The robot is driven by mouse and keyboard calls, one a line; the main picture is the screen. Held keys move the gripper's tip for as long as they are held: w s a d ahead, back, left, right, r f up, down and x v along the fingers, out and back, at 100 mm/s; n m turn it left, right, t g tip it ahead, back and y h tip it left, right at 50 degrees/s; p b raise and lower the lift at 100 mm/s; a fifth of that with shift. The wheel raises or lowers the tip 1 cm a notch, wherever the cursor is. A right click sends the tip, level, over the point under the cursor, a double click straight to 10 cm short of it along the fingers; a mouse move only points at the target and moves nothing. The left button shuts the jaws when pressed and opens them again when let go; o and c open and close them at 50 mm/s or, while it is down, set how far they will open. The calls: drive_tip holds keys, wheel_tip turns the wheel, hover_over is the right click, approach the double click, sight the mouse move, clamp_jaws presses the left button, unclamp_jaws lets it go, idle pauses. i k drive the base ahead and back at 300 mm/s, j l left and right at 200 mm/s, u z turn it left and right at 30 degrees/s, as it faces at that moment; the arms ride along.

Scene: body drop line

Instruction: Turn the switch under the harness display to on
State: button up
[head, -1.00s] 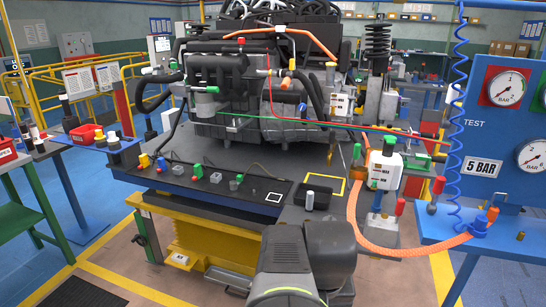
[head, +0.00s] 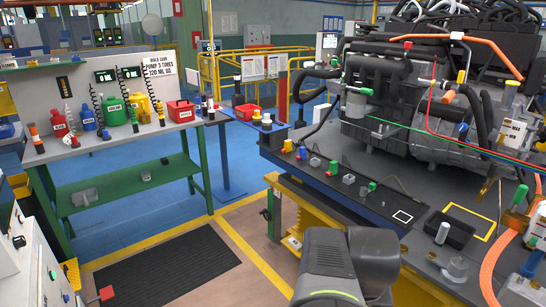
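I cannot make out a label naming the harness display or a switch under it. Two small dark displays with green marks, a left one (head: 105,76) and a right one (head: 188,74), stand on the back panel of the left bench. A white cabinet (head: 32,262) at the lower left edge carries a black knob (head: 18,241) and small buttons; its labels are too small to read. A screen unit (head: 328,44) stands far back behind the yellow rail. My gripper is not in view; only dark links of my own arm show at the bottom centre.
The left bench (head: 110,148) holds several coloured bottles and a red bin (head: 181,111). The engine (head: 400,110) rests on a dark platform at the right. A black floor mat (head: 170,265) and blue floor lie between them, largely clear. A red-tipped handle (head: 107,293) stands by the cabinet.

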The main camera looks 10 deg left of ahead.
sight(19, 241)
drive_tip(key=u, duration=2.45)
